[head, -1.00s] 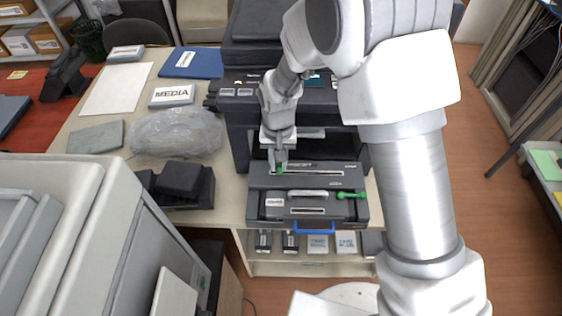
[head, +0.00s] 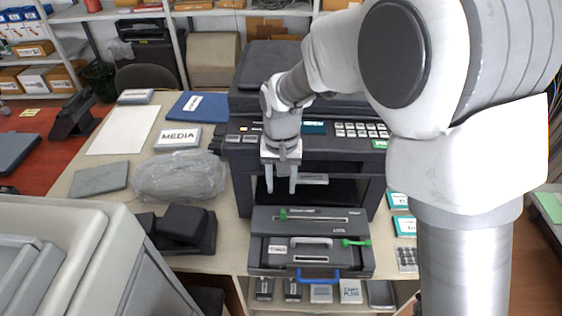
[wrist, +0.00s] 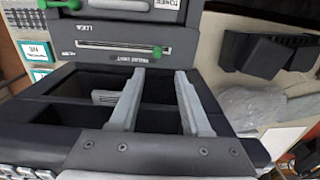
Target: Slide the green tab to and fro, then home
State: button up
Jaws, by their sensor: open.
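The green tab (head: 283,214) stands at the left end of a pale slot (head: 318,218) on top of the dark grey toner unit (head: 357,226). In the wrist view the tab (wrist: 157,51) shows at the right end of the slot (wrist: 110,46). My gripper (head: 280,187) is open and empty, its two fingers apart above and behind the tab, in front of the printer's opening. In the wrist view my gripper (wrist: 160,78) has its fingertips just below the tab in the picture, with nothing between them.
A green lever (head: 355,242), a light handle (head: 311,241) and a blue handle (head: 318,275) are on the unit's front part. The black printer (head: 237,170) stands behind. A clear plastic bag (head: 178,177) and a black device (head: 182,226) lie to the left.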

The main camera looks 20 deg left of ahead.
notch_tip(320, 180, up, 7)
send_over(283, 212)
jog(key=shift+a+r, duration=0.2)
jog(key=shift+a, duration=0.1)
jog(key=shift+o, duration=0.2)
jog(key=f+n, duration=1.1)
jog(key=n, duration=0.1)
jog(key=f+n, duration=0.6)
jog(key=shift+d+f, duration=0.25)
jog(key=shift+f, duration=0.05)
jog(key=shift+c, duration=0.2)
grip_shut()
jog(key=shift+w, duration=0.1)
dwell(1.1)
